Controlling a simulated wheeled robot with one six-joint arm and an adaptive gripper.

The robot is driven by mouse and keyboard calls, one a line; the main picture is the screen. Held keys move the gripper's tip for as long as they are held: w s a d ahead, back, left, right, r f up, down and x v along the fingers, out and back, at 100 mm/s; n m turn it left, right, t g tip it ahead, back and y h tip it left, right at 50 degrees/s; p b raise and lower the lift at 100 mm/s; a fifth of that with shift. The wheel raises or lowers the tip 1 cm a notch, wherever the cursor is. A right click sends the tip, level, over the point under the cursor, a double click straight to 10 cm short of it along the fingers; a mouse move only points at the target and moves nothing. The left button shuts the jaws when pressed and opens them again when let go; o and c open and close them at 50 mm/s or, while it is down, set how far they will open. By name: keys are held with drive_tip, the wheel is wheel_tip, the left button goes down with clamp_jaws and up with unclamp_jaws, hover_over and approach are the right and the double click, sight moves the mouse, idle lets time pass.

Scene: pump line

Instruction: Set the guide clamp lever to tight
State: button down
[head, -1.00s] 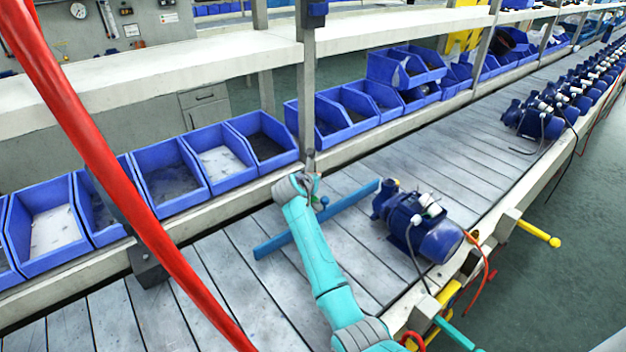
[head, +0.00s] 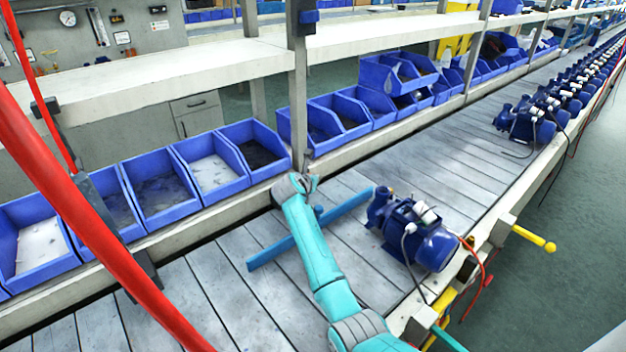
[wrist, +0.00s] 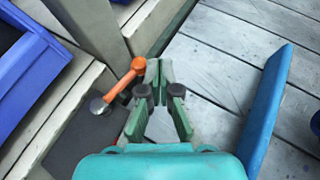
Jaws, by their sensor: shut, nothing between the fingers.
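The guide clamp lever (wrist: 122,86) is a short orange bar with a rounded orange knob at its upper end. Its lower end sits on a round grey pivot on a dark plate. In the wrist view it slants up and to the right. My gripper (wrist: 162,78) is shut and empty, just right of the lever's knob; I cannot tell whether they touch. In the head view my gripper (head: 307,183) is at the conveyor's far edge by a post, and my arm hides the lever. The blue guide bar (head: 345,212) lies slanted across the conveyor; it also shows in the wrist view (wrist: 264,112).
A grey upright post (head: 299,110) rises beside my gripper. Blue bins (head: 165,190) line the far side. A blue pump (head: 418,235) stands on the conveyor right of the guide bar. A red hose (head: 80,220) crosses the left foreground.

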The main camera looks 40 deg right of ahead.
drive_tip(key=shift+w+a, duration=0.1)
drive_tip(key=shift+a, duration=0.65)
drive_tip(key=shift+a, duration=0.1)
